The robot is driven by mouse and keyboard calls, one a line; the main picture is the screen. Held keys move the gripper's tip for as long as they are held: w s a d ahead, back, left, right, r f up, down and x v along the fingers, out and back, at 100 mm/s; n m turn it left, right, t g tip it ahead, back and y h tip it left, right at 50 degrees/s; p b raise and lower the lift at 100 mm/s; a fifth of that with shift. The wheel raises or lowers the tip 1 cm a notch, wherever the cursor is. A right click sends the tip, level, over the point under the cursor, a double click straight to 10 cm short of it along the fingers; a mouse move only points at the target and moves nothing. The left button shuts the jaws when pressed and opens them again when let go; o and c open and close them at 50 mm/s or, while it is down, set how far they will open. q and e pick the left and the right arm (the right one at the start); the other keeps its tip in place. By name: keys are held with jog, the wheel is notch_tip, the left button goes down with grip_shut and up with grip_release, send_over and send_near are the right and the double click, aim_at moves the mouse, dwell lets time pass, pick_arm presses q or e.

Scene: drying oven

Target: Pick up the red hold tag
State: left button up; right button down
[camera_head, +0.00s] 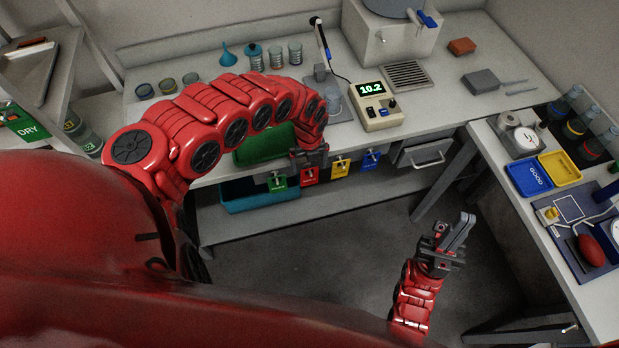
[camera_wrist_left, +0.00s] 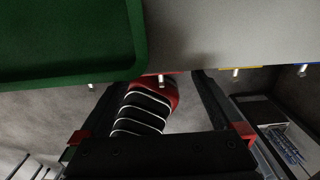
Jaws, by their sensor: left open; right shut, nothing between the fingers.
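The red hold tag (camera_head: 309,176) hangs on the front edge of the bench, between a green tag (camera_head: 278,182) and a yellow tag (camera_head: 340,167). My left gripper (camera_head: 313,158) is just above and in front of the red tag, which it partly hides. My right gripper (camera_head: 464,230) is shut and empty, over the floor away from the bench.
A green tray (camera_wrist_left: 70,45) lies on the bench close to the left gripper. A blue tag (camera_head: 371,159) hangs further right, near a drawer (camera_head: 424,152). A teal bin (camera_head: 236,200) is on the shelf below. A scale (camera_head: 377,110) stands behind.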

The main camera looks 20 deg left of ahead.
aim_at(309, 169)
pick_arm(q)
notch_tip(309, 169, down, 4)
jog(key=shift+w+d+r+p, duration=0.1)
jog(key=shift+w+p, duration=0.05)
jog(key=shift+p, duration=0.2)
jog(key=shift+f, duration=0.6)
jog(key=shift+c, duration=0.3)
jog(key=c, duration=1.2)
